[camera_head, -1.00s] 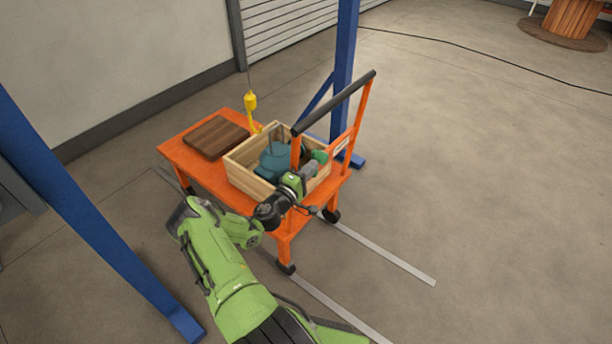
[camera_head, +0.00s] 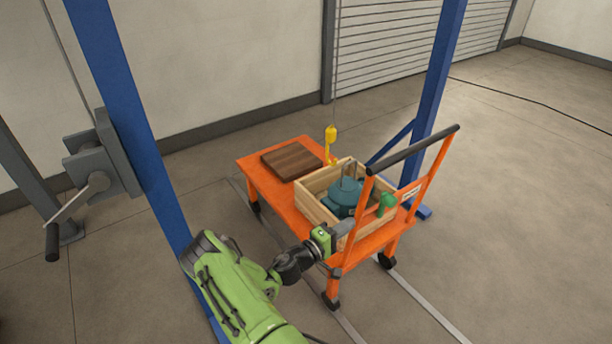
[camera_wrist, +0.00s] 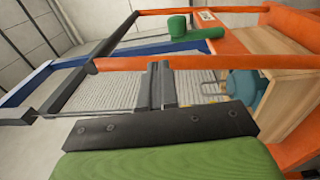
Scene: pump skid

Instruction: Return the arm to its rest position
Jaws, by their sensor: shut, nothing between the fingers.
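My green arm (camera_head: 235,285) reaches from the bottom of the head view toward the orange cart. My gripper (camera_head: 345,228) is at the near side of the cart, close to the handle post and the wooden box. In the wrist view my gripper (camera_wrist: 161,85) has its two dark fingers together with nothing between them. An orange handle bar (camera_wrist: 205,62) crosses the wrist view behind the fingers. Whether the gripper touches the post or the box cannot be told.
The orange cart (camera_head: 258,177) carries a brown board (camera_head: 291,161) and a wooden box (camera_head: 316,210) with a teal pump (camera_head: 345,199) inside. A green part (camera_head: 387,203) shows at the box. A yellow hook (camera_head: 331,135) hangs above. A blue post (camera_head: 130,120) stands left.

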